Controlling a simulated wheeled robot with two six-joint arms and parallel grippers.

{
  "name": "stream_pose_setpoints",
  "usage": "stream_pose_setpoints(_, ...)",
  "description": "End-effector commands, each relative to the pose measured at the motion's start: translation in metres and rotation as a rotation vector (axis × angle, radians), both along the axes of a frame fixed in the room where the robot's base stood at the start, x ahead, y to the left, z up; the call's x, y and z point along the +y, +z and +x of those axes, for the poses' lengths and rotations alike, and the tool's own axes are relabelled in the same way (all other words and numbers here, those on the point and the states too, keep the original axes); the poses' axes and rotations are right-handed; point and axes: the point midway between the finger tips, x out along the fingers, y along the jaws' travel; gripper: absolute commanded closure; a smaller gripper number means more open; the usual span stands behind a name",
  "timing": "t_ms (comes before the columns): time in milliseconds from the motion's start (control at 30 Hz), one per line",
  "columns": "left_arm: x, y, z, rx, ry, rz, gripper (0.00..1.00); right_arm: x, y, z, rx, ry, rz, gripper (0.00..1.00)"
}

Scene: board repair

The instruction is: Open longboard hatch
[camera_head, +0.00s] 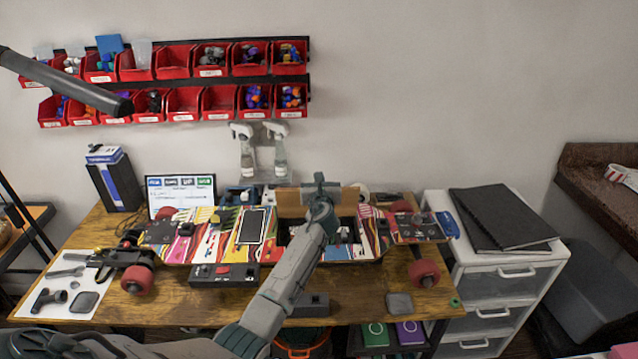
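The longboard (205,232), with a colourful striped deck and red wheels, lies across the wooden bench. A dark opening (346,228) shows in its deck right of the middle. A plain tan panel (290,203) stands up along the opening's back edge; it looks like the raised hatch lid. The gripper and wrist hide the middle of the panel and part of the opening. I cannot tell whether the gripper touches the panel or how its fingers stand.
Red bins (175,62) hang on the wall above. Spray bottles (280,155) and a small whiteboard (181,192) stand behind the longboard. A black control box (224,275) sits in front. Tools lie on a white sheet (32,292) at left. White drawers (503,282) stand right.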

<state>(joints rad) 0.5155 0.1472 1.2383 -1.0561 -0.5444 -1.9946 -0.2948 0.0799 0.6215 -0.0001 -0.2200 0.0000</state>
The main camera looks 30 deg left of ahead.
Motion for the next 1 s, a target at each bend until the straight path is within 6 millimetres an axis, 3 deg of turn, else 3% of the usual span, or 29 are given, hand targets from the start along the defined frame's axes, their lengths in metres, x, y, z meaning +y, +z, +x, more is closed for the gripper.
stream_pose_setpoints(1000,-0.0002,-0.0001,-0.0005,0.000,0.000,0.000,1.00,-0.0009,-0.0001,-0.0062,0.008,0.000,-0.001,1.00)
